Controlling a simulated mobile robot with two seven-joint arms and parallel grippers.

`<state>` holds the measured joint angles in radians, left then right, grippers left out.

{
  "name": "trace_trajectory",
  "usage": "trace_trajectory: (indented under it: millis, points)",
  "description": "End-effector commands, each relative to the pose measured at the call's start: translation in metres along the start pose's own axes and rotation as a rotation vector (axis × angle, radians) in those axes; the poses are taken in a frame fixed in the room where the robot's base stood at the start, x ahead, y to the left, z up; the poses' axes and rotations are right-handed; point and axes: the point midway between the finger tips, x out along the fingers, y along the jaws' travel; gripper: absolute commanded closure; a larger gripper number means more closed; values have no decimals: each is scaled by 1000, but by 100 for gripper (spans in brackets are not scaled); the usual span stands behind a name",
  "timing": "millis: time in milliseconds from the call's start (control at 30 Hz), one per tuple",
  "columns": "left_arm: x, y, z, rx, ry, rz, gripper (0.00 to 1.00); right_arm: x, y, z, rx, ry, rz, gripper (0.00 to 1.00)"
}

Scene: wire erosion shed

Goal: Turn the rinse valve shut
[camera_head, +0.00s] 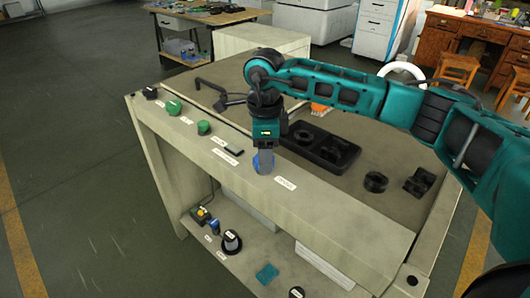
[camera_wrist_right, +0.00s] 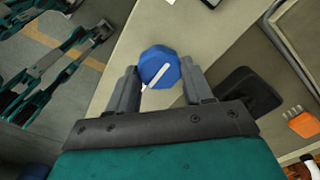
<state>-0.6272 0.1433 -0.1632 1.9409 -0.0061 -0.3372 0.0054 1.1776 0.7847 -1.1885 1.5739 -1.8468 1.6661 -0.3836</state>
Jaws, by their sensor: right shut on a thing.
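The rinse valve appears to be the blue knob (camera_wrist_right: 160,68) with a white pointer line, on the pale front ledge of the bench. In the head view a little of its blue (camera_head: 256,163) shows under my right gripper (camera_head: 265,166). In the right wrist view the fingers of my right gripper (camera_wrist_right: 160,90) stand on both sides of the knob, shut on it. The pointer line lies slanted in that view. Labels by the knob are too small to read. My left gripper does not show in the head view.
Along the same ledge are green knobs (camera_head: 173,107) and a small black part (camera_head: 234,150). A black tray (camera_head: 320,148) and black fixtures (camera_head: 376,182) stand on the bench top behind. A lower shelf (camera_head: 210,233) holds several small items. Open floor lies left.

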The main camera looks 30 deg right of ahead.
Motion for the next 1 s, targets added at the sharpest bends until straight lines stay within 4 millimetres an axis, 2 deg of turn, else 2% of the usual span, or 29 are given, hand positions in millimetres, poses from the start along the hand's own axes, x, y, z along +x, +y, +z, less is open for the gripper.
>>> trace_trajectory:
  millis: [233,267,500,800,867,1000]
  points:
    - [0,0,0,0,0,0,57,-1,-1,0,5,-2,-1,80]
    - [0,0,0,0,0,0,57,-1,-1,0,5,-2,-1,47]
    - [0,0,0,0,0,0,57,0,0,0,3,-2,-1,24]
    - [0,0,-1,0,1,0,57,-4,0,0,1,-2,-1,24]
    - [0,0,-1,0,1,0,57,-10,-1,0,2,-2,-1,24]
    - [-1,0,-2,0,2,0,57,-35,-1,1,1,-5,-5,24]
